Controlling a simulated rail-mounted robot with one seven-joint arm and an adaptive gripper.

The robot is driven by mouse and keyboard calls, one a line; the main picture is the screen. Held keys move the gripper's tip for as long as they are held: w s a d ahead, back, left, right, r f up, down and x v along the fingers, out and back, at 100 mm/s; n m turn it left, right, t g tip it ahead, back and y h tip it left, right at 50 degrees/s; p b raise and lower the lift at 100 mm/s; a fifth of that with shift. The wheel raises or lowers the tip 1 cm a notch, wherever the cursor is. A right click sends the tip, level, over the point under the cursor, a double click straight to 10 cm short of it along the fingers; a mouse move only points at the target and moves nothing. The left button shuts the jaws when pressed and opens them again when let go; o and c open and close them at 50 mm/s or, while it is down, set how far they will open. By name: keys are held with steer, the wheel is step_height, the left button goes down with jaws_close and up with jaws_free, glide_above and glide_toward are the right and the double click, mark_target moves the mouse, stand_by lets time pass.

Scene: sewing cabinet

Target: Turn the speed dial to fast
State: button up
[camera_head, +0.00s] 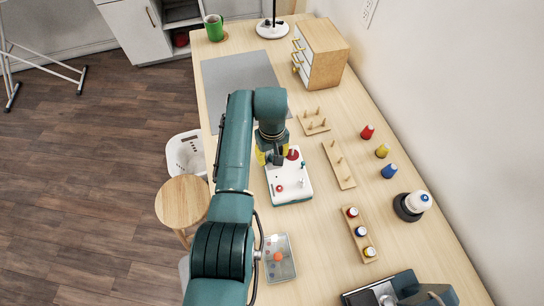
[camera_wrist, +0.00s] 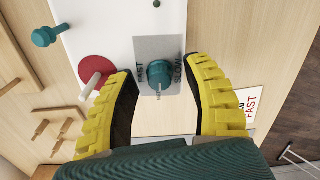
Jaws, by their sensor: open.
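The speed dial (camera_wrist: 159,75) is a small teal knob on a grey plate (camera_wrist: 160,47) in the wrist view. The plate reads FAST on the left and SLOW on the right. A pale pointer mark on the dial faces down in the picture, between the words. The plate is on a white control box (camera_head: 296,192), which lies on the table in the head view. My gripper (camera_wrist: 162,68) is open, with one yellow finger on each side of the dial and visible gaps to it. In the head view my gripper (camera_head: 270,157) is over the box's far-left part and hides the dial.
The box also carries a red disc (camera_wrist: 96,68) with a pale lever, close to the left finger, and a teal knob (camera_wrist: 45,36). A card reading FAST (camera_wrist: 250,108) shows at right. Wooden peg boards (camera_head: 338,163) and thread spools (camera_head: 367,132) stand right of the box.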

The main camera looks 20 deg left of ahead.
steer(key=shift+f, duration=0.1)
jaws_close()
steer(key=shift+m+p, duration=0.3)
steer(key=m+p, duration=0.1)
steer(key=m, duration=0.2)
steer(key=shift+m+p, duration=0.3)
steer(key=m, duration=0.5)
steer(key=shift+m+p, duration=0.3)
steer(key=shift+p, duration=0.1)
steer(key=m, duration=0.4)
steer(key=shift+f+m, duration=0.1)
steer(key=shift+m, duration=2.4)
